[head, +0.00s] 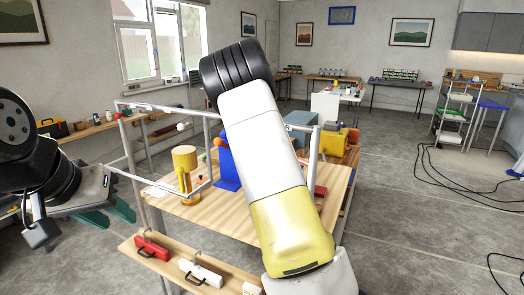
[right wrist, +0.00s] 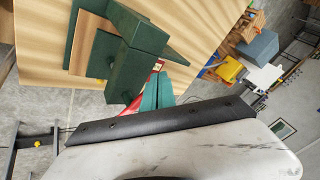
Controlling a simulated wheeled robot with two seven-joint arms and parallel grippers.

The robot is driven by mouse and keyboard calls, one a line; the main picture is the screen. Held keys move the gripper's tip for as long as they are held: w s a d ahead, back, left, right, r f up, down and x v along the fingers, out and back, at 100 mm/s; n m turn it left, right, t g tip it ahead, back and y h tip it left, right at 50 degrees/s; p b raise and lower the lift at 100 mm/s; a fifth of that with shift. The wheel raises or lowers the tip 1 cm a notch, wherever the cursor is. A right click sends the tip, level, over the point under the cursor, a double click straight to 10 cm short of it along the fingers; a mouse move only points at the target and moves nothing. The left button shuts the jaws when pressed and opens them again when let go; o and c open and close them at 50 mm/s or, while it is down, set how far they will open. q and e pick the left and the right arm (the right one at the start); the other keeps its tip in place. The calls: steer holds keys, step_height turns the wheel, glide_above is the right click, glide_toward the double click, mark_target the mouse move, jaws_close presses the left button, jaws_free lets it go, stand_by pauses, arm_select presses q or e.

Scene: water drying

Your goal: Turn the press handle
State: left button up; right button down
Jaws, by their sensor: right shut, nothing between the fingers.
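A dark green block-shaped device (right wrist: 132,48), which may be the press, stands on the wooden tabletop (head: 185,210) in the right wrist view. A red part (right wrist: 150,80) shows just behind my right gripper's fingertips; I cannot tell if it is the handle. My right gripper (right wrist: 156,92) is shut and empty, close to the device; whether it touches is unclear. In the head view my own white and yellow arm hides this area and the right gripper. My left gripper (head: 109,213) is open and empty, left of the bench.
A lower shelf holds a red tool (head: 151,248) and a white one (head: 200,272). The floor at right is open, with black cables (head: 450,190).

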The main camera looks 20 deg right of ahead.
steer(key=shift+w+d, duration=0.3)
steer(key=shift+d, duration=0.15)
stand_by(0.6)
